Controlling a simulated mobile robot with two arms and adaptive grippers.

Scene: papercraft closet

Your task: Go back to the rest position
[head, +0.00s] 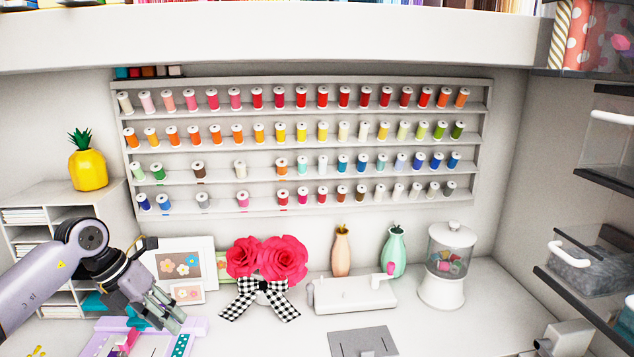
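My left gripper (168,322) comes in from the left on its grey arm. It points down and to the right over the left end of the white worktop (262,333). Its two fingers look apart, with nothing seen between them. Below and behind it lies a purple tray (196,327) with pink and teal items; I cannot tell whether the fingers touch it. My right gripper is not in view.
Pink paper flowers with a checked bow (262,297), a white machine (352,294), two vases and a clear-topped jar (445,262) stand along the back. A grey pad (362,342) lies in front. Spool racks (300,113) line the wall. Shelves stand at right.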

